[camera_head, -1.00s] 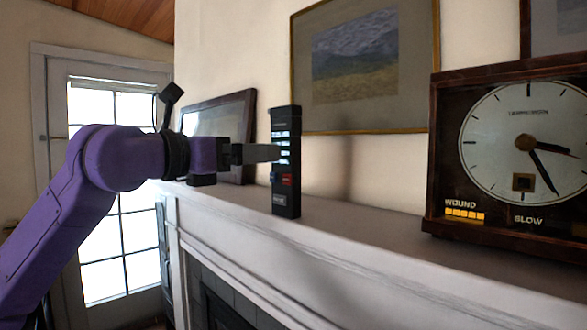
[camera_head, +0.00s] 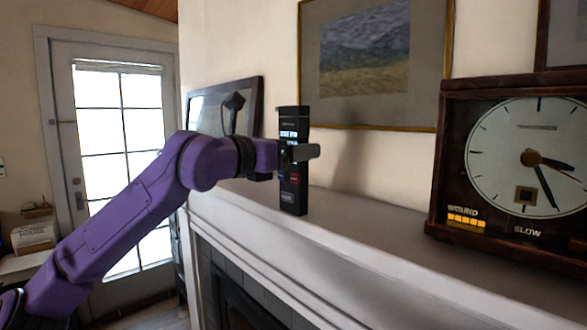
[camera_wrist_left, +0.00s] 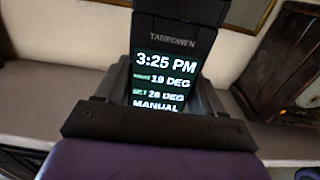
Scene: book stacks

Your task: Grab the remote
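The remote (camera_head: 293,196) is a tall, narrow black device with a lit display and small blue and red buttons. It stands upright on the white mantel (camera_head: 380,235). My left gripper (camera_head: 306,152) is at mid-height of the remote, with one finger crossing in front of it and reaching past its right edge. In the left wrist view, the remote (camera_wrist_left: 176,40) rises between the two fingers, its display facing the camera. Whether both fingers press on it cannot be told. My right gripper is not in view.
A clock (camera_head: 445,150) in a dark wooden case stands on the mantel to the right. A dark framed picture (camera_head: 257,100) leans on the wall behind my left arm, and a gold-framed picture (camera_head: 378,60) hangs above. The mantel between remote and clock is clear.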

